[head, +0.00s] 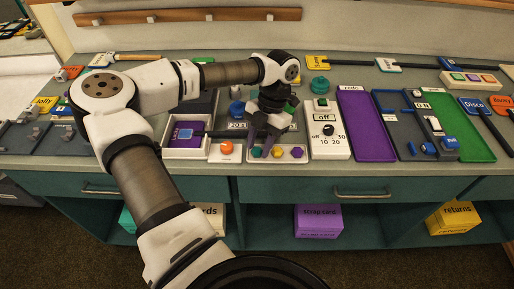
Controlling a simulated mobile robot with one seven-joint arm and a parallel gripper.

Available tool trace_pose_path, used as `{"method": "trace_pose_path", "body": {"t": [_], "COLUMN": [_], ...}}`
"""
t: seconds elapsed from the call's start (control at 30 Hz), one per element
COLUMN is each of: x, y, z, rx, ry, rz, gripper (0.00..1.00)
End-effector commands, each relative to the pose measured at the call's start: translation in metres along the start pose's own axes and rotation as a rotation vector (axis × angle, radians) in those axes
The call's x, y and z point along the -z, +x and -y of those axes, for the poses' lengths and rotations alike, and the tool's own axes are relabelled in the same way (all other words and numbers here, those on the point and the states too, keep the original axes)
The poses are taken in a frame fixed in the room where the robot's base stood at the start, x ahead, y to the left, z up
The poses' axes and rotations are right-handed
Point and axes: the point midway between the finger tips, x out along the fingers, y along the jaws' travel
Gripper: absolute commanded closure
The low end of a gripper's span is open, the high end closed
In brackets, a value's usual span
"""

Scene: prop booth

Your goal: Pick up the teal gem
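The teal gem (256,152) is a small piece at the left end of a shallow white tray (287,159) near the counter's front edge. Whether a finger touches the gem cannot be told from this view. The gripper and wrist hide part of the counter behind the tray.
A white box with a dial (329,146) stands close right of the tray. A white tray with a purple inside (184,140) and an orange knob (226,147) are to the left. Purple (366,125) and green (463,145) trays lie farther right. Drawers (363,190) are below.

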Motion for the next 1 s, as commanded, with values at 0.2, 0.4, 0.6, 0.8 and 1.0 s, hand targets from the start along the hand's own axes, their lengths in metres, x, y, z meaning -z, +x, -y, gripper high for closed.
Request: {"method": "trace_pose_path", "body": {"t": [0.2, 0.4, 0.6, 0.8, 1.0], "x": [0.0, 0.0, 0.0, 0.001, 0.009], "y": [0.0, 0.0, 0.0, -0.003, -0.022], "z": [0.0, 0.0, 0.0, -0.001, -0.001], "rx": [0.0, 0.0, 0.0, -0.001, -0.003], "ry": [0.0, 0.0, 0.0, -0.001, -0.002], "rz": [0.0, 0.0, 0.0, 0.001, 0.002], "gripper": [0.72, 0.92, 0.92, 0.93, 0.93]}}
